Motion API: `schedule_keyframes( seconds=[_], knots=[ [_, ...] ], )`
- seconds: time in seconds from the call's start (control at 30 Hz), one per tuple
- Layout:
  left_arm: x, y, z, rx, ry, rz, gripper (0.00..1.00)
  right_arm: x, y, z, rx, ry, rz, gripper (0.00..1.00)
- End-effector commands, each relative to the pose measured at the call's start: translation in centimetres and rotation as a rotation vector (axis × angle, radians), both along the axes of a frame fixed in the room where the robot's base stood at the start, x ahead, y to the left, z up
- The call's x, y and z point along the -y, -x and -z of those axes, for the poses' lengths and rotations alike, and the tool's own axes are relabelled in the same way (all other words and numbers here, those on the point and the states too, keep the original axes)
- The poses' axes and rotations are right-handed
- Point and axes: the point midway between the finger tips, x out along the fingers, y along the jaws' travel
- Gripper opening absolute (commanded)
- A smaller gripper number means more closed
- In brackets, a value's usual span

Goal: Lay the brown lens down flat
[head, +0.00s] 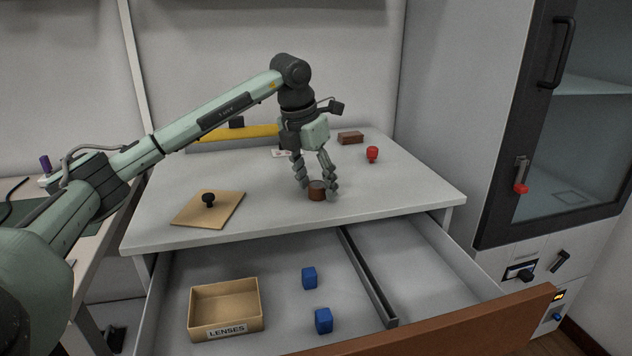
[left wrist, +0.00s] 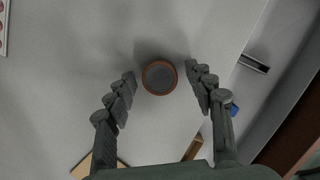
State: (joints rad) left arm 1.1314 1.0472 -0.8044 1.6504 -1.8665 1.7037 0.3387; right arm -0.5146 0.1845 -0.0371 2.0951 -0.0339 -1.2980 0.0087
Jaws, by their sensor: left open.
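The brown lens (head: 317,190), a short brown cylinder with a grey top face, sits on the grey tabletop near its front edge. Its round face points up, and in the left wrist view it shows as a brown ring around a grey disc (left wrist: 159,77). My left gripper (head: 318,193) points down over it, open, with a finger on either side. In the left wrist view a gap shows between the lens and each finger of the gripper (left wrist: 160,76). My right gripper is not in view.
A tan board with a black knob (head: 224,211) lies left on the tabletop (head: 400,185). A red object (head: 372,154) and a brown block (head: 350,138) stand behind. Below, the open drawer holds a LENSES box (head: 227,331), two blue blocks (head: 309,278) and a divider (head: 367,280).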

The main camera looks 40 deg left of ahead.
Motion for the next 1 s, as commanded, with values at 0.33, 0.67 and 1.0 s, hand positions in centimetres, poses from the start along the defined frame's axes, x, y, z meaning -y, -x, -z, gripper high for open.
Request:
schedule_keyframes(
  seconds=[0.33, 0.67, 1.0],
  knots=[
    [-0.1, 0.9, -4.2, 0.005, 0.001, 0.0, 0.54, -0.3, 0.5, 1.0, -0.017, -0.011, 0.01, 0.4],
    [-0.3, 2.7, -10.4, 0.004, 0.0, 0.0, 0.54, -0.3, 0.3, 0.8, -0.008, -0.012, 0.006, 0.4],
    [-0.4, 3.2, -11.9, -0.001, 0.0, 0.0, 0.54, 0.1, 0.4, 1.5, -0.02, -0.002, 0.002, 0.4]
  ],
)
